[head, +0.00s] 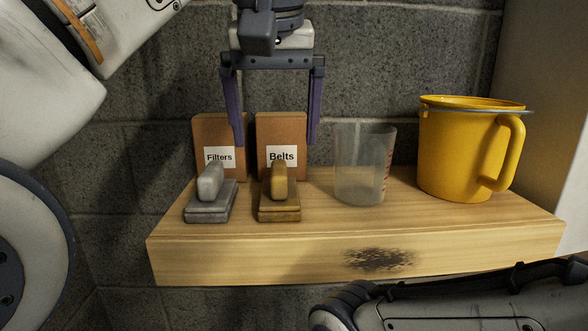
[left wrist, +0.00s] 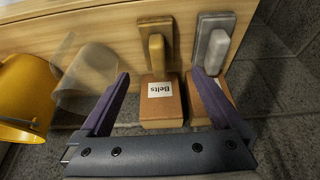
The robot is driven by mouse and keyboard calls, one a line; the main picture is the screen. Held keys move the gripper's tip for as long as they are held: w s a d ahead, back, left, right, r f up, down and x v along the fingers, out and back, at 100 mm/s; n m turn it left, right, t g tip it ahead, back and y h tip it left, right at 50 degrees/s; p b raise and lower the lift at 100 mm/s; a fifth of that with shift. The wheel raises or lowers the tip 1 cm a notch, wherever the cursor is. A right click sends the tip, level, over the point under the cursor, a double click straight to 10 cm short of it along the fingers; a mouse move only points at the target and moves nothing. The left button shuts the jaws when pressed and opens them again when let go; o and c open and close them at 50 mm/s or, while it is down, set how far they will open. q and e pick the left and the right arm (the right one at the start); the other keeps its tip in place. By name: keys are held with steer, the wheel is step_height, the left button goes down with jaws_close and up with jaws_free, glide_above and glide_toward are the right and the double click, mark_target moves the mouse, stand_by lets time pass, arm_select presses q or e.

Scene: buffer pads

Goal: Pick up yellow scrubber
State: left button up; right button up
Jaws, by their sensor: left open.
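The yellow scrubber (head: 279,196) lies on the wooden shelf, in front of the box labelled Belts (head: 281,136). It has a raised handle on a flat base. In the left wrist view the yellow scrubber (left wrist: 156,50) is at the top middle, beyond the fingertips. A grey scrubber (head: 209,198) of the same shape lies just to its left in the head view. My left gripper (head: 276,143) is open and empty, with its purple fingers pointing down around the Belts box, above and behind the yellow scrubber. It also shows in the left wrist view (left wrist: 168,80).
The box labelled Filters (head: 218,130) stands behind the grey scrubber. A clear measuring cup (head: 362,165) and a yellow bucket (head: 462,150) stand to the right on the wooden shelf (head: 300,235). A block wall is close behind. The front edge has a dark stain (head: 379,259).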

mark_target(279, 167)
arm_select(q)
steer(key=b+x, duration=0.1)
steer(key=x, duration=0.3)
steer(key=shift+w+f, duration=0.1)
steer(key=shift+f, duration=0.3)
steer(key=shift+p+x, duration=0.45)
steer(key=shift+x, duration=2.25)
steer(key=shift+d, duration=0.15)
steer(key=c, duration=1.4)
steer(key=shift+r, duration=0.15)
steer(key=shift+w+r, duration=0.1)
steer(key=shift+r, duration=0.45)
step_height(279, 167, up, 9)
steer(key=shift+f+p, duration=0.1)
steer(key=shift+p, duration=1.05)
